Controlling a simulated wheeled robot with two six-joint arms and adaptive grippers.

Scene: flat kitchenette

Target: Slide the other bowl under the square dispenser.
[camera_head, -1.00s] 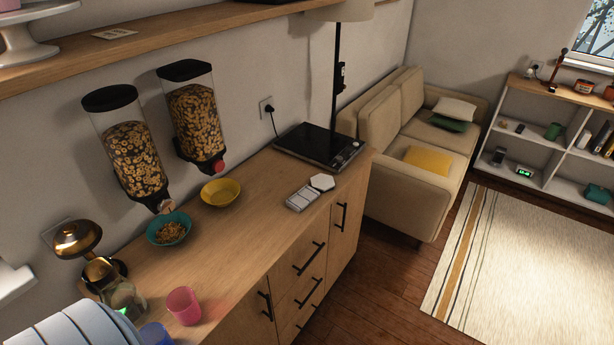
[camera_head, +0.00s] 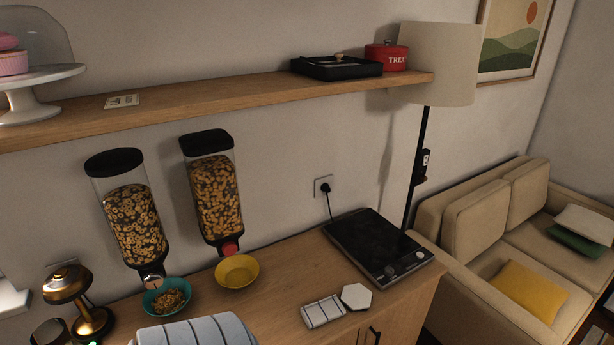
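The square dispenser (camera_head: 216,192) hangs on the wall, full of ring cereal, with a black lid and a red knob (camera_head: 230,249) at its spout. The yellow bowl (camera_head: 238,276) stands on the counter just below the knob, slightly to the right, and looks empty. I cannot tell if it is centred under the spout. The round dispenser (camera_head: 133,222) hangs to the left. The teal bowl (camera_head: 166,296) is below its spout and holds cereal. Neither of my grippers shows.
A striped light-grey object (camera_head: 195,332) covers the front of the counter below the teal bowl; what it is stays unclear. A brass lamp-like object (camera_head: 72,292) stands left. A hexagonal tile (camera_head: 356,297), a divided tray (camera_head: 323,311) and a black hob (camera_head: 378,245) are right. A shelf (camera_head: 240,101) runs above.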

